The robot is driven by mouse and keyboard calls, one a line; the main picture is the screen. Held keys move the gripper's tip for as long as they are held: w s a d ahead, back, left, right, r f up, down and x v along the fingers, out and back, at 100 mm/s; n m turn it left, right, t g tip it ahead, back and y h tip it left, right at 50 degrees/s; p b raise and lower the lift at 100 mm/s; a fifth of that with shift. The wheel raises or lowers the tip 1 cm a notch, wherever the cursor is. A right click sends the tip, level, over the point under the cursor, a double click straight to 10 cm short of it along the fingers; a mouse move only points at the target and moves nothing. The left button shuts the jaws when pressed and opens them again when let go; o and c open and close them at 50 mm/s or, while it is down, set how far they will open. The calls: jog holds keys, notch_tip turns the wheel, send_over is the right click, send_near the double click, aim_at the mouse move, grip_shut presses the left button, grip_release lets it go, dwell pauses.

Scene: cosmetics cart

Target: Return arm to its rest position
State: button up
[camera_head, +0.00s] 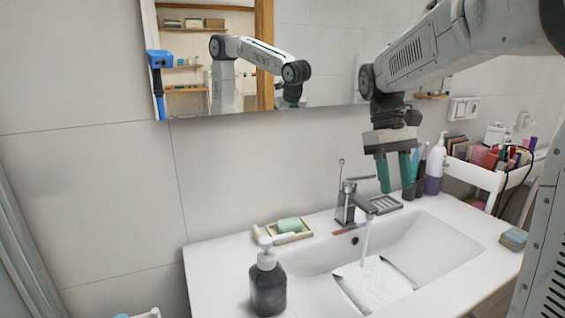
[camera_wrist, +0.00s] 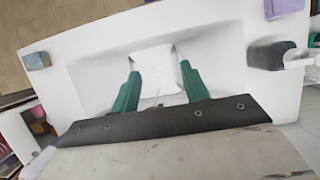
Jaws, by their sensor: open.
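My arm reaches in from the upper right in the head view. My gripper (camera_head: 398,172) hangs above the back right of the washbasin (camera_head: 440,243), pointing down, with its green fingers apart and nothing between them. In the wrist view my gripper (camera_wrist: 158,90) is also open and empty, with the basin (camera_wrist: 90,85) below. A grey faucet (camera_head: 346,205) stands at the basin's back edge, to the left of my gripper. A stream of water (camera_head: 364,240) runs from it into the basin, where a white patch shows at the bottom.
A dark soap pump bottle (camera_head: 268,288) stands at the front left of the counter, near a green soap on a dish (camera_head: 289,226). A purple-white pump bottle (camera_head: 434,170) stands behind my gripper. A white cart (camera_head: 478,176) with cosmetics is at right. A mirror (camera_head: 330,60) hangs behind my arm.

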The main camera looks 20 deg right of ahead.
jog(key=s+a+f+t, duration=0.2)
jog(key=s+a, duration=0.1)
jog(key=s, duration=0.4)
jog(key=s+a+f+m+t, duration=0.1)
jog(key=s+a+f, duration=0.1)
jog(key=s+a, duration=0.2)
jog(key=s+a+f+t, duration=0.2)
jog(key=s+a, duration=0.2)
jog(key=s, duration=0.5)
jog(key=shift+s+a+f+m+t+y, duration=0.2)
jog(key=shift+s+a+m+t+y, duration=0.1)
jog(key=shift+s+m, duration=0.1)
dwell(5.6)
